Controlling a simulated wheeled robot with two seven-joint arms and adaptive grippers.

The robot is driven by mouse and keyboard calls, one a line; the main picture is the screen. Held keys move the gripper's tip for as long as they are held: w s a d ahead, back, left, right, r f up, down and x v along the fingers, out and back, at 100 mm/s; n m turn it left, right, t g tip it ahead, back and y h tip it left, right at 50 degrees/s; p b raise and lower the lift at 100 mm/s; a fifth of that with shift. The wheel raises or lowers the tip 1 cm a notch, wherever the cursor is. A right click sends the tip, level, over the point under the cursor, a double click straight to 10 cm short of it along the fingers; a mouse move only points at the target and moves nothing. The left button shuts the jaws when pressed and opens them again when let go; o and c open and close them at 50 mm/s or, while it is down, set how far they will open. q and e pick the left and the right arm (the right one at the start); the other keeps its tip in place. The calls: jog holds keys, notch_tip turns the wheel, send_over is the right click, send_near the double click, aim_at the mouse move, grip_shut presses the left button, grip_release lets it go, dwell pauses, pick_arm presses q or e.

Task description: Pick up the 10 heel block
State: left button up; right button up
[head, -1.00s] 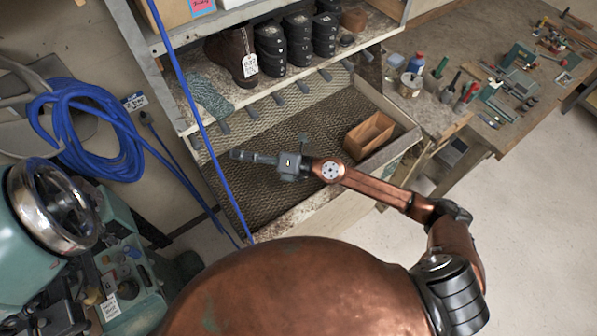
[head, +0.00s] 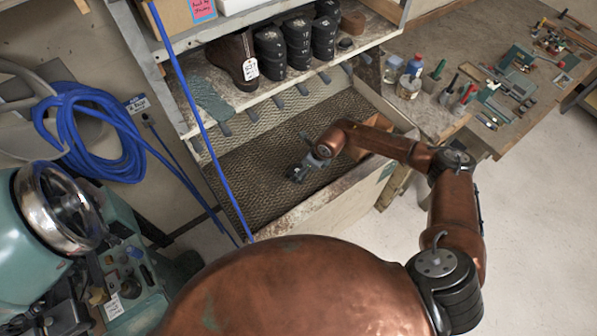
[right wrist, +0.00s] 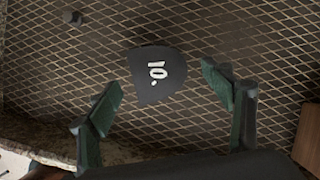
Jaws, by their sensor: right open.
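The 10 heel block (right wrist: 157,75) is a flat dark piece with a white "10." on it. In the right wrist view it lies on the mesh-patterned drawer floor (right wrist: 120,25). My right gripper (right wrist: 165,88) is open, with a green-padded finger on either side of the block and apart from it. In the head view my right gripper (head: 299,174) points down into the open drawer, and the block is hidden there. My left gripper is not in view.
A wooden box (head: 371,141) sits in the drawer's right end, partly behind my arm; its edge shows in the wrist view (right wrist: 308,138). The drawer's front wall (head: 310,206) is near the gripper. Dark numbered blocks (head: 297,42) and a brown boot (head: 233,58) stand on the shelf above.

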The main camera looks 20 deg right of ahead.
jog(key=shift+x, duration=1.15)
jog(key=shift+r, duration=0.1)
jog(key=c, duration=1.4)
jog(key=shift+o, duration=0.2)
jog(key=shift+w, duration=0.1)
